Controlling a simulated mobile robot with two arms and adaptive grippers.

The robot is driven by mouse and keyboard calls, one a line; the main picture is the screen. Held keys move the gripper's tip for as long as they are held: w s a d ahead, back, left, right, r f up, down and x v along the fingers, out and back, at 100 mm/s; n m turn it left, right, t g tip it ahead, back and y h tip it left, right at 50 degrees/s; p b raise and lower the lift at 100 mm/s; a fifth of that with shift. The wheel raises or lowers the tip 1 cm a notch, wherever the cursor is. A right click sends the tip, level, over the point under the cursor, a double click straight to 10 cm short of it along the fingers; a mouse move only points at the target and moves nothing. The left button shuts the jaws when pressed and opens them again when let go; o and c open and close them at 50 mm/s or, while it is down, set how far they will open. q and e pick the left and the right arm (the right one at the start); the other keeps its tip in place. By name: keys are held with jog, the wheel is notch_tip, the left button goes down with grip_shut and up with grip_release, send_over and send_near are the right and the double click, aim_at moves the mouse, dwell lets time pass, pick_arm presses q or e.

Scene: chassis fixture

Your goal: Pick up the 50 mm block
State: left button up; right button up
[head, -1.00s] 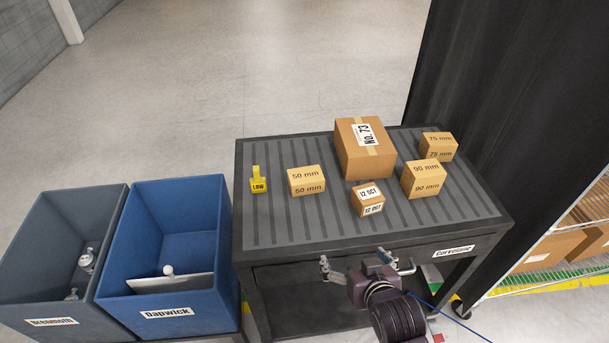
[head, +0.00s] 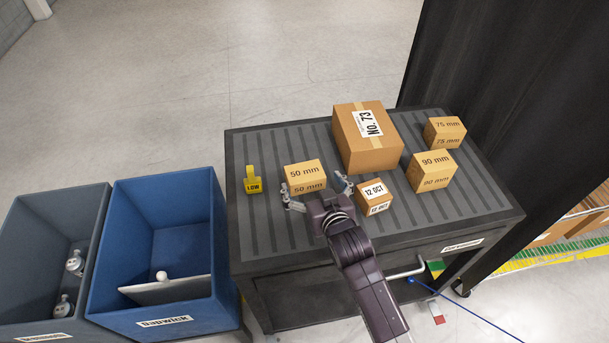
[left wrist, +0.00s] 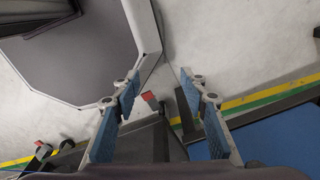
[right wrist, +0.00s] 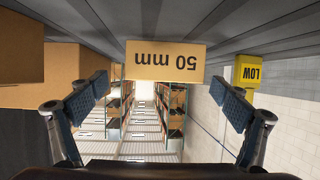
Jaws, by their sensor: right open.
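The 50 mm block (head: 304,174) is a light wooden block lying on the ribbed grey top of the cart, left of centre. My right gripper (head: 317,187) is open at the near side of the block, its fingers spread to the left and right of it. In the right wrist view the block (right wrist: 165,61) shows upside down, ahead of and between the open fingers (right wrist: 165,95), with nothing between them. My left gripper (left wrist: 160,95) is seen only in the left wrist view, open and empty above the floor, away from the cart top.
A small 12 OCT box (head: 374,197) stands close beside the right finger. The 90 mm block (head: 432,172), 75 mm block (head: 445,132) and large No. 73 box (head: 367,138) stand to the right. A yellow LOW marker (head: 252,181) stands left. A blue bin (head: 170,243) is beside the cart.

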aim_at(305, 174)
jog(key=x, duration=0.2)
jog(key=p+x, duration=0.1)
jog(key=x, duration=0.1)
jog(key=shift+a, duration=0.35)
jog(key=shift+w+f, duration=0.15)
jog(key=shift+w, duration=0.2)
jog(key=shift+c, duration=1.8)
pick_arm(q)
jog(key=shift+w+r, duration=0.65)
jog(key=shift+w, duration=0.35)
pick_arm(e)
jog(key=c, duration=1)
